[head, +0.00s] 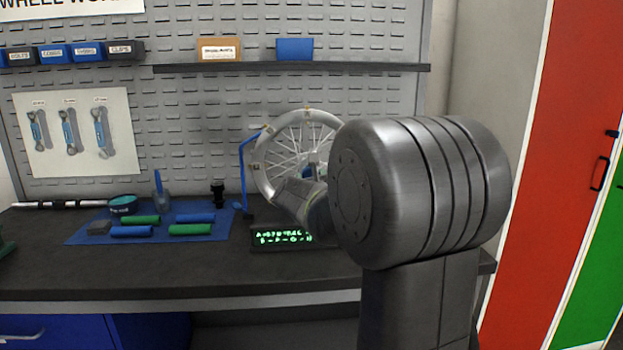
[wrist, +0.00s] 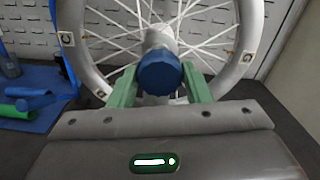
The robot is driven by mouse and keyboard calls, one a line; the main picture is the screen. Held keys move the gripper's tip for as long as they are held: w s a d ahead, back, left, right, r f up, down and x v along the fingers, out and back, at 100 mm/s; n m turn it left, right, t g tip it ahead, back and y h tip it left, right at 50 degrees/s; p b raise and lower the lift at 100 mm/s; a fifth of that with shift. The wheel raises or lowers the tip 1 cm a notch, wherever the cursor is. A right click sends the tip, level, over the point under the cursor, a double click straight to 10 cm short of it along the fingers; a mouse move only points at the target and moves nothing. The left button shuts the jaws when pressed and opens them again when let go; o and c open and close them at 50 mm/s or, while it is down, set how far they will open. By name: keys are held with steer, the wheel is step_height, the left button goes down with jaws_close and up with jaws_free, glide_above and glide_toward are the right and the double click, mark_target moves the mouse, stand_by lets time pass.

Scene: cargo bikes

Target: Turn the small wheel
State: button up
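The small spoked wheel (head: 262,180) stands upright on the workbench in the head view, partly hidden behind my arm. Its silver rim (wrist: 75,55) and thin spokes fill the top of the wrist view. A faceted blue knob (wrist: 160,73) sits at its hub. My gripper (wrist: 161,72) has green fingers on the left and right of this knob, facing the hub. Their inner faces line up with the knob's sides; I cannot tell whether they press on it. In the head view my arm hides the fingers.
A blue upright (head: 243,170) stands left of the wheel. A dark box with green lit text (head: 283,238) sits in front of it. A blue mat (head: 85,238) with blue and green rolls lies to the left. A shelf (head: 290,68) runs above.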

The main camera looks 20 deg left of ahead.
jaws_close()
steer(key=shift+f+b, duration=0.1)
steer(key=shift+b, duration=0.35)
